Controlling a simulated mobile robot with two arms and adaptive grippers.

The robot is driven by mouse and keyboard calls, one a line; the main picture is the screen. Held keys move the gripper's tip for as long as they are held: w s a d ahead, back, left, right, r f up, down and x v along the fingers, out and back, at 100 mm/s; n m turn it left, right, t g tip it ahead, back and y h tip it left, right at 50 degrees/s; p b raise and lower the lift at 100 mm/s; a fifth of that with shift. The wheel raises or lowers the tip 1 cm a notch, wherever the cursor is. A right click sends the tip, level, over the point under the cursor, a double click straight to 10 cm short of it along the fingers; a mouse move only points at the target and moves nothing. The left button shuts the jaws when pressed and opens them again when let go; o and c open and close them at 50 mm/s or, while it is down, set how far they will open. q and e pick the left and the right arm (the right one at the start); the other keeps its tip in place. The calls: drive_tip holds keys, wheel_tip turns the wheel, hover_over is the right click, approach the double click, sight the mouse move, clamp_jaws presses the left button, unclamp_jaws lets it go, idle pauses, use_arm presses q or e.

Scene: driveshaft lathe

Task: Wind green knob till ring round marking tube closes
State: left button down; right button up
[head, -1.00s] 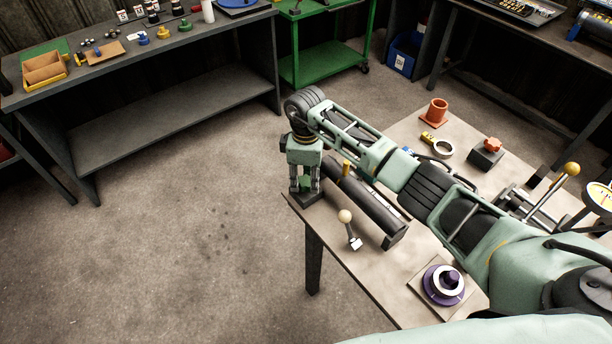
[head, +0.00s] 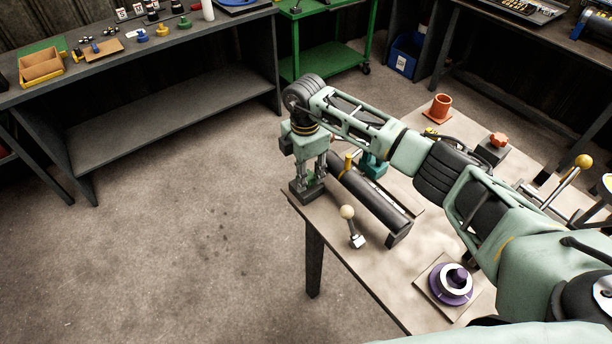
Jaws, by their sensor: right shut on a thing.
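My right gripper (head: 309,180) points straight down at the table's left corner, above a dark block at the end of the dark marking tube (head: 372,200). It is shut on the green knob, which its fingers now almost wholly hide. The tube lies along the table's left edge, with a short yellow upright piece (head: 348,161) beside its far end. I cannot make out the ring round the tube or how wide its gap is. My left gripper is not in view.
A ball-topped lever (head: 347,212) stands close to the tube. A purple-and-white dial (head: 450,284) sits near the front edge. A teal piece (head: 374,166) stands behind the tube, partly under my arm. An orange cup (head: 440,107) and a red-knobbed box (head: 491,151) stand farther back.

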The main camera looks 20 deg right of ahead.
drive_tip(key=n, duration=0.1)
drive_tip(key=n+b, duration=0.2)
drive_tip(key=shift+w+r+n, duration=0.1)
drive_tip(key=shift+w+n, duration=0.15)
drive_tip(key=shift+n, duration=0.05)
drive_tip(key=n+b, duration=0.3)
drive_tip(key=shift+a+n, duration=0.15)
drive_tip(key=shift+n, duration=0.15)
drive_tip(key=n+b, duration=0.1)
drive_tip(key=n, duration=0.1)
drive_tip(key=n+b, duration=0.2)
drive_tip(key=shift+s+a+r+n, duration=0.15)
drive_tip(key=shift+s+n, duration=0.05)
drive_tip(key=shift+n, duration=0.1)
drive_tip(key=o, duration=1)
drive_tip(key=shift+a, duration=0.15)
drive_tip(key=shift+o, duration=0.2)
wheel_tip(320, 180, up, 12)
